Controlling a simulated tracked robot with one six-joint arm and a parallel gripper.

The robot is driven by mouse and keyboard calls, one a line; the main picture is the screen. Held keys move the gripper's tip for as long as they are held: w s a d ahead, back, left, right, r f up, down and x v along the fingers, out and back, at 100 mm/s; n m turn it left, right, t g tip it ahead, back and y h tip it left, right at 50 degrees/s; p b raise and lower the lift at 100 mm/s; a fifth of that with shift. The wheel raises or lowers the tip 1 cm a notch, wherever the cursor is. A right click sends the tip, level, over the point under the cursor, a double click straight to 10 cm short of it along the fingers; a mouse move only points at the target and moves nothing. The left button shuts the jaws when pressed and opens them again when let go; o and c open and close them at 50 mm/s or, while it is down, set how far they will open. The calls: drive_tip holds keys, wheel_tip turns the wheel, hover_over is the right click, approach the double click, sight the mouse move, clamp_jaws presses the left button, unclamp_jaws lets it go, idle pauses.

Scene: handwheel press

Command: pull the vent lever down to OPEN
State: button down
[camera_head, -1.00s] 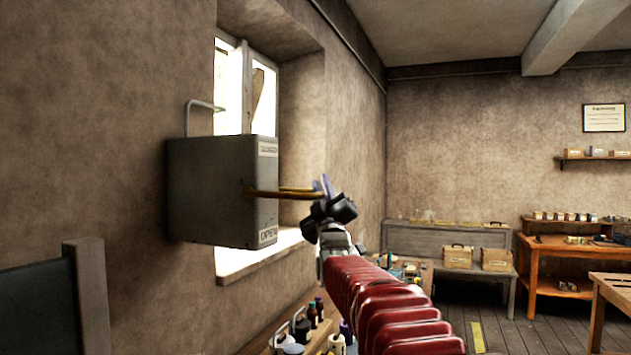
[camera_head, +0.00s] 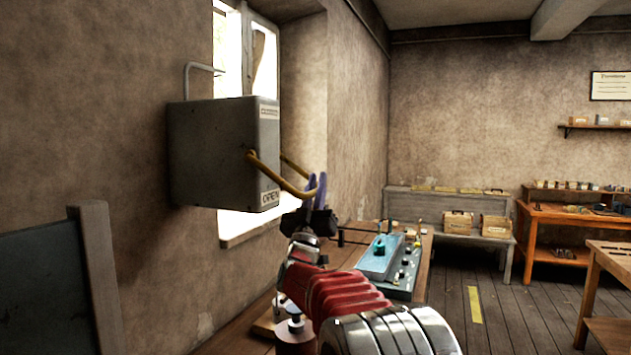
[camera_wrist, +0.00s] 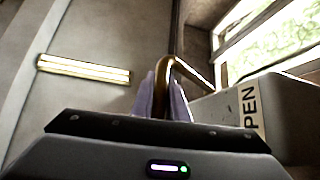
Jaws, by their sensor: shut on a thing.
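The grey vent box (camera_head: 222,155) is fixed on the left wall by the window. Its yellow lever (camera_head: 266,172) comes out of the box side and slopes down to the right, its end near the height of the OPEN label (camera_head: 270,198). My gripper (camera_head: 316,188), with purple fingers, is shut on the lever's outer end. In the wrist view the lever's bar (camera_wrist: 168,72) passes between the two fingers (camera_wrist: 163,100), with the box (camera_wrist: 285,115) to the right and part of the OPEN label showing.
A bench below the window holds a blue device (camera_head: 380,258) with knobs. A dark panel with a grey post (camera_head: 95,275) stands at the lower left. Shelves and an orange table (camera_head: 565,245) stand farther back, with open floor before them.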

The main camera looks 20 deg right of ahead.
drive_tip(key=shift+d+f, duration=0.4)
drive_tip(key=shift+d, duration=0.05)
drive_tip(key=c, duration=2.1)
unclamp_jaws()
drive_tip(key=shift+s, duration=0.1)
drive_tip(key=o, duration=0.4)
drive_tip(key=shift+r, duration=0.15)
drive_tip(key=shift+c, duration=0.2)
drive_tip(key=shift+a, duration=0.1)
drive_tip(key=shift+r, duration=0.1)
drive_tip(key=shift+a, duration=0.1)
drive_tip(key=v, duration=1.4)
drive_tip(key=shift+y, duration=0.3)
